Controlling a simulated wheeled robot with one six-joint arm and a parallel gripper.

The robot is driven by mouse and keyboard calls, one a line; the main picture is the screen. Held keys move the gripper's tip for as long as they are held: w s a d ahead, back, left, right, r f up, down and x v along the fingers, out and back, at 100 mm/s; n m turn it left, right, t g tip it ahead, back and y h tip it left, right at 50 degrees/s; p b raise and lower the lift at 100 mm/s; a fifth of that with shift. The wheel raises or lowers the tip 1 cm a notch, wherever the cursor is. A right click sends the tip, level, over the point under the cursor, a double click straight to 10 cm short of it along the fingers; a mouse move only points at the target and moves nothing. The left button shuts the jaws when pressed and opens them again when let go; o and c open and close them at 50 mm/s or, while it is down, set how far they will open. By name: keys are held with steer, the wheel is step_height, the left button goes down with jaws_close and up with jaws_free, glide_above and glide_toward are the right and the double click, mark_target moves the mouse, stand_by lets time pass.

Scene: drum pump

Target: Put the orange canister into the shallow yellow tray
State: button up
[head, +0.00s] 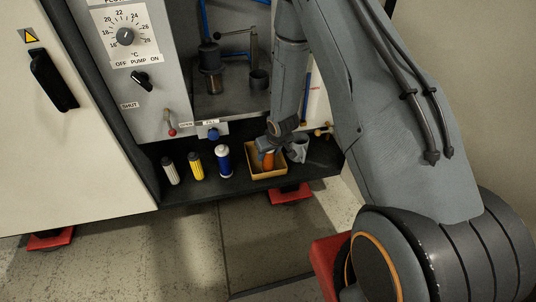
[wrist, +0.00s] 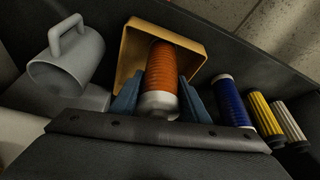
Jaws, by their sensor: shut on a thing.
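The orange canister (wrist: 161,75) is ribbed with a pale end. It sits between the two blue fingers of my gripper (wrist: 157,95), which is shut on it. In the wrist view the canister overlaps the shallow yellow tray (wrist: 129,54), with its orange end inside the tray's outline. In the head view the canister (head: 268,160) shows upright within the tray (head: 267,175), below my gripper (head: 268,146). I cannot tell whether its base touches the tray floor.
A blue canister (head: 223,160), a yellow one (head: 196,165) and a pale one (head: 170,171) stand in a row left of the tray on the dark ledge (head: 235,186). A grey mug (wrist: 67,62) is on the tray's other side. The cabinet panel with knobs (head: 126,37) rises behind.

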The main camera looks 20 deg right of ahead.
steer(key=o, duration=1.4)
steer(key=shift+c, duration=0.2)
steer(key=s+a+r+g+p, duration=0.15)
steer(key=s+r, duration=0.25)
steer(key=r, duration=0.6)
steer(key=s+a+r+h+p, duration=0.15)
steer(key=s+r, duration=0.35)
steer(key=r, duration=0.5)
steer(key=s+a+r+p, duration=0.15)
steer(key=s+r, duration=0.25)
steer(key=r, duration=0.6)
steer(key=s+a+r+g, duration=0.1)
steer(key=s+a+r, duration=0.1)
steer(key=s+r, duration=0.2)
steer(key=s+a+r+n+g, duration=0.1)
steer(key=s+r, duration=0.3)
steer(key=s, duration=0.6)
steer(key=s+a+r+g+y, duration=0.1)
steer(key=s+a+r, duration=0.2)
steer(key=s+r, duration=0.2)
steer(key=s+b, duration=0.1)
steer(key=s, duration=0.2)
steer(key=shift+a, duration=0.2)
